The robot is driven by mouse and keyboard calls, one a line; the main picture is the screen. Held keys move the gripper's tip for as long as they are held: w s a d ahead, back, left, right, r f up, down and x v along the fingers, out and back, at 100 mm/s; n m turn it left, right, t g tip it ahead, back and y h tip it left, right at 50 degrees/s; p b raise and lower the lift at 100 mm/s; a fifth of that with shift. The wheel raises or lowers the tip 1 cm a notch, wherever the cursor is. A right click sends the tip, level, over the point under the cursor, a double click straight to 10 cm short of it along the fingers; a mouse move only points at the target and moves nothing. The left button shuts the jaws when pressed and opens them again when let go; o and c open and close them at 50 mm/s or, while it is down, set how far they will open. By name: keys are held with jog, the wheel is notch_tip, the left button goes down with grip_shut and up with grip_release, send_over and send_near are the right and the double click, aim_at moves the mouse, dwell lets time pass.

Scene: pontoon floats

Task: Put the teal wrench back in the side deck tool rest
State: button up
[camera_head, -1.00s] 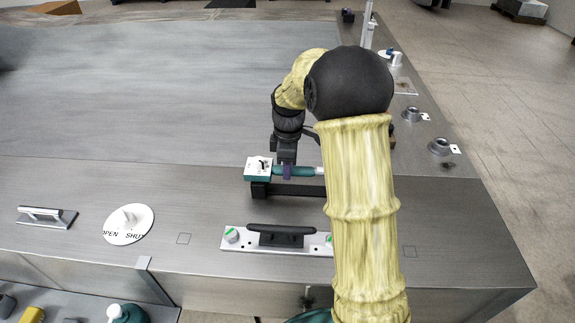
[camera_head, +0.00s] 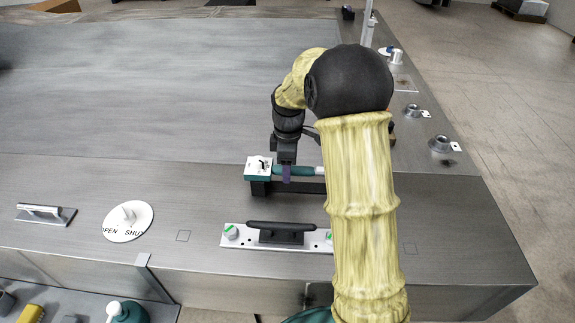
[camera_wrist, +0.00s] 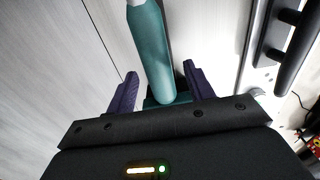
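The teal wrench (camera_head: 304,170) lies sideways along a dark bar, with its pale shank to the right, partly hidden behind my arm. In the wrist view its teal handle (camera_wrist: 150,45) runs between my two purple fingers. My gripper (camera_head: 287,174) is over the handle; in the wrist view its fingers (camera_wrist: 160,80) are apart, with a gap showing beside the handle. The tool rest appears to be the black bar (camera_head: 288,188) with a white-topped teal block (camera_head: 258,168) at its left end. Whether the wrench is fully seated there cannot be told.
A white plate with a black handle (camera_head: 282,227) and green-marked knobs is in front of the bar. A round OPEN/SHUT dial (camera_head: 128,222) and a metal handle (camera_head: 45,213) lie to the left. Metal fittings (camera_head: 440,145) line the right edge. The deck behind is clear.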

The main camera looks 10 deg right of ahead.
notch_tip(320, 180, up, 17)
jog(key=b, duration=0.1)
jog(key=shift+d+r+b, duration=0.15)
jog(key=shift+r+b, duration=0.05)
jog(key=shift+b, duration=0.15)
dwell(0.3)
